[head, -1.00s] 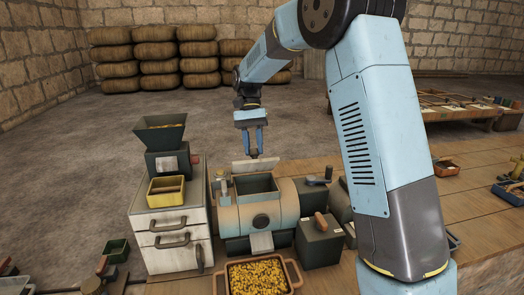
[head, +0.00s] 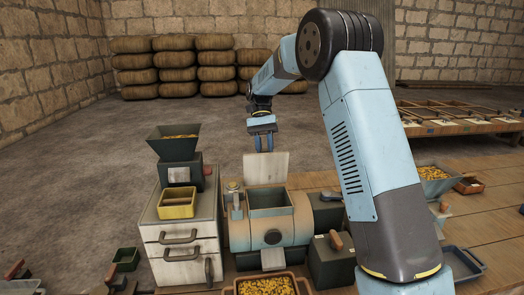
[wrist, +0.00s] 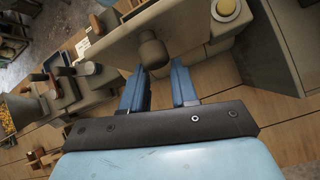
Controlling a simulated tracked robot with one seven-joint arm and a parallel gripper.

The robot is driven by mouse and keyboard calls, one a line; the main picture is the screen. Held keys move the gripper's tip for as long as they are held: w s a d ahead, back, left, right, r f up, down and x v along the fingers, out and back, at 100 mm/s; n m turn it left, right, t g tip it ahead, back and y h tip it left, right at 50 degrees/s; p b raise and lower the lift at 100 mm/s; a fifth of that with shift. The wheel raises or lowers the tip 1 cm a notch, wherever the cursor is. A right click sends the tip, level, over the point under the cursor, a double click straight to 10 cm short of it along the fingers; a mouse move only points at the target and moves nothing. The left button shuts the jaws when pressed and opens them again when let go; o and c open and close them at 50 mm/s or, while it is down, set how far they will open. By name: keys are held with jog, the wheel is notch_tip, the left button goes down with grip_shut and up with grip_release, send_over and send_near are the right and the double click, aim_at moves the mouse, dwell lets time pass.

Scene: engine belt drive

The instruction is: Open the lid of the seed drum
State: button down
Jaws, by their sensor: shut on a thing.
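The seed drum (head: 288,225) is a tan, rounded machine on the wooden bench, with a dark rectangular opening (head: 270,198) on top. Its pale flat lid (head: 267,168) stands nearly upright at the back edge of the opening, and the inside is uncovered. My gripper (head: 264,151) is behind the lid's top edge, pointing down. In the wrist view, the lid's underside or face (wrist: 110,45) carries a round grey knob (wrist: 152,50). My gripper (wrist: 158,70) is shut on this knob, which shows at the fingertips; the exact contact is partly hidden.
A white drawer cabinet (head: 183,245) with a green hopper (head: 174,143) and yellow box (head: 177,204) stands left of the drum. A tray of yellow grain (head: 265,286) is in front. A dark box (head: 331,262) stands at right. Open floor lies behind.

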jog(key=shift+a+f, duration=0.2)
jog(key=shift+a, duration=0.45)
jog(key=c, duration=1.1)
grip_release()
jog(key=shift+c, duration=0.2)
jog(key=shift+o, duration=1.4)
jog(key=shift+d, duration=0.15)
jog(key=shift+d+r, duration=0.1)
jog(key=shift+w, duration=0.1)
jog(key=v, duration=0.7)
jog(key=shift+w, duration=0.2)
jog(key=shift+r, duration=0.1)
